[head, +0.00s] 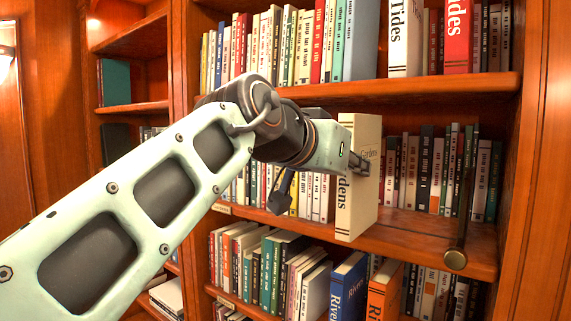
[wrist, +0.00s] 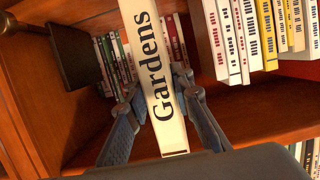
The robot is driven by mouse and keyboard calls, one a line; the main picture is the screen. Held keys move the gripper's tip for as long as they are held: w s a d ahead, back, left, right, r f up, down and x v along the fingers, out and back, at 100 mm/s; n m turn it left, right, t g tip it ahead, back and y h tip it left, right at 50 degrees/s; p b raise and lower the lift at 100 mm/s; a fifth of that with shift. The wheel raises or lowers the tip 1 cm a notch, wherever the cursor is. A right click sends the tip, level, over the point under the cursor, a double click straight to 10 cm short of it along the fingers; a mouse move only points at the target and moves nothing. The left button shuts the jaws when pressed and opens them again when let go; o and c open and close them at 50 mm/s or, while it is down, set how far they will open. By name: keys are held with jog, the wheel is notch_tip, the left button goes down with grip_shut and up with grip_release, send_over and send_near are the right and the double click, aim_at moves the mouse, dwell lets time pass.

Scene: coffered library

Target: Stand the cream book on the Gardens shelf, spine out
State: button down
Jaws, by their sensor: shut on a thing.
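The cream book (head: 357,200) stands upright at the middle shelf in the head view, its "Gardens" spine facing out. My gripper (head: 360,165) is shut on it, with one finger showing on its right side. In the wrist view the spine (wrist: 160,70) faces the camera, and my gripper's fingers (wrist: 160,105) lie on both sides of the book. The book's lower end is close to the front edge of the middle shelf (head: 420,240). I cannot tell whether it touches the shelf board.
Rows of books (head: 440,165) stand further back on the middle shelf, with bare board in front of them. Below are blue (head: 348,288) and orange (head: 384,290) books; above are white and red "Tides" books (head: 404,40).

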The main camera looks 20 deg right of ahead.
jog(key=shift+w+d+f, duration=0.1)
jog(key=shift+w+d, duration=0.95)
jog(key=shift+d, duration=0.3)
jog(key=shift+w+d, duration=1.05)
jog(key=shift+d, duration=0.3)
jog(key=shift+w+d+f, duration=0.1)
jog(key=shift+w+d, duration=0.95)
jog(key=shift+d, duration=0.3)
jog(key=shift+f+b, duration=0.35)
jog(key=shift+f, duration=0.25)
jog(key=c, duration=1.6)
grip_release()
